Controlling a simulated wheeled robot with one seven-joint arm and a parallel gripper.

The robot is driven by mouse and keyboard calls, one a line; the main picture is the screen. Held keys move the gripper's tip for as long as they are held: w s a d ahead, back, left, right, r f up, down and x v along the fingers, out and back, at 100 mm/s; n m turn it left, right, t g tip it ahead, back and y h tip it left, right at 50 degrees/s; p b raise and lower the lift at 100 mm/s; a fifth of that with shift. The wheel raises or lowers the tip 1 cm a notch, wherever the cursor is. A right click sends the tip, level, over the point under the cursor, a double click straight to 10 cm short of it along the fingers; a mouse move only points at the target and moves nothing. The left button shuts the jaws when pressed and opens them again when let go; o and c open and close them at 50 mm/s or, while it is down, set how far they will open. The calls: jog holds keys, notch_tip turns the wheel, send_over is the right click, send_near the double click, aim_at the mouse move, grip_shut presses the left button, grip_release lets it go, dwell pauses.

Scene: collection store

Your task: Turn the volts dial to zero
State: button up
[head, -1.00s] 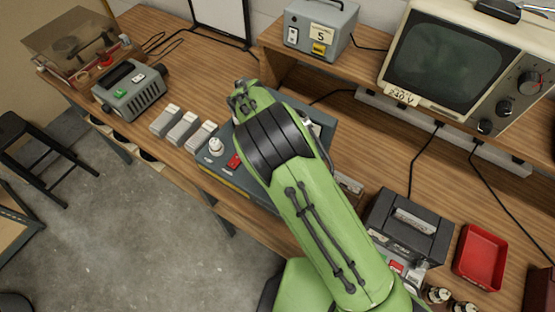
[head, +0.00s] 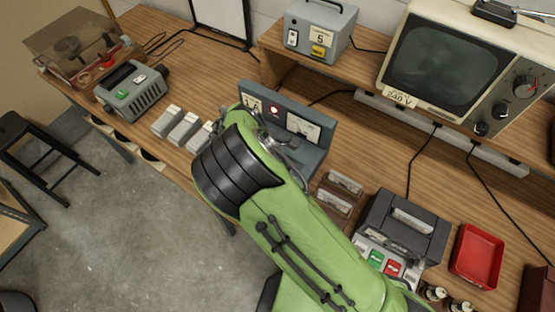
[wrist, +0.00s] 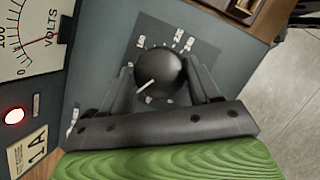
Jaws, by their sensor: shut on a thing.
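The volts dial (wrist: 160,72) is a round black knob with a white pointer line, on a grey panel with white scale numbers around it. In the wrist view the pointer line aims to the lower left. My gripper (wrist: 163,80) has one finger on each side of the knob and is shut on it.
A lit red lamp (wrist: 15,116) and a 1A label (wrist: 28,152) are on the panel left of my gripper. Grey blocks (head: 184,129) stand left of the unit. Card holders (head: 336,198) and a black-and-grey box (head: 405,225) stand right of it. A red tray (head: 478,256) lies farther right.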

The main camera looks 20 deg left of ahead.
jog(key=n+t+y+p, duration=0.1)
jog(key=n, duration=0.2)
jog(key=shift+s+d+r+n, duration=0.1)
jog(key=shift+n, duration=0.3)
jog(key=n+y+p, duration=0.1)
jog(key=n, duration=0.2)
jog(key=shift+d+n+t, duration=0.1)
jog(key=shift+n+t, duration=0.2)
jog(key=shift+t, duration=0.1)
jog(key=n+y, duration=0.2)
jog(key=n, duration=0.3)
jog(key=shift+d+n+p, duration=0.1)
jog(key=shift+n+p, duration=0.25)
jog(key=shift+n, duration=0.05)
jog(key=shift+y, duration=0.3)
jog(key=o, duration=1.1)
jog(key=shift+c, duration=0.2)
jog(key=p+v, duration=0.1)
jog(key=v, duration=1.4)
jog(key=shift+s+r, duration=0.2)
jog(key=shift+s, duration=0.1)
